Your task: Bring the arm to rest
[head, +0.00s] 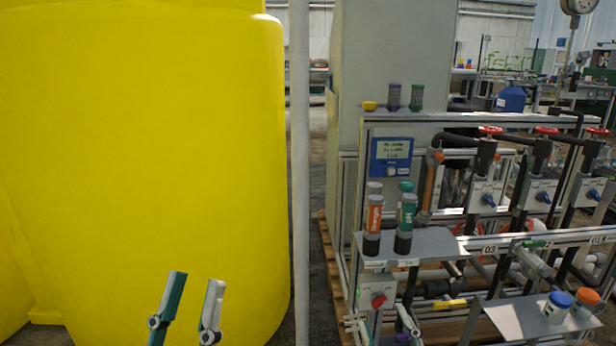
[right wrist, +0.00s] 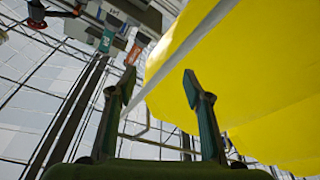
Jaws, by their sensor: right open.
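My left gripper (head: 188,300) is at the bottom of the head view, in front of the yellow tank. Its two fingers stand apart with nothing between them. My right gripper (head: 382,322) is low in the head view, in front of the skid's left end, and only partly seen. In the right wrist view its fingers (right wrist: 158,85) are spread and empty. The yellow tank (head: 150,150) fills the left of the head view and also shows in the right wrist view (right wrist: 230,80).
A grey post (head: 299,170) stands beside the tank. The pipe skid has a shelf (head: 440,243) with an orange-labelled bottle (head: 373,225) and a green-labelled bottle (head: 406,224). A red-knobbed switch box (head: 377,297) sits below. A lower right plate (head: 515,320) holds blue-capped (head: 558,308) and orange-capped (head: 585,304) containers.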

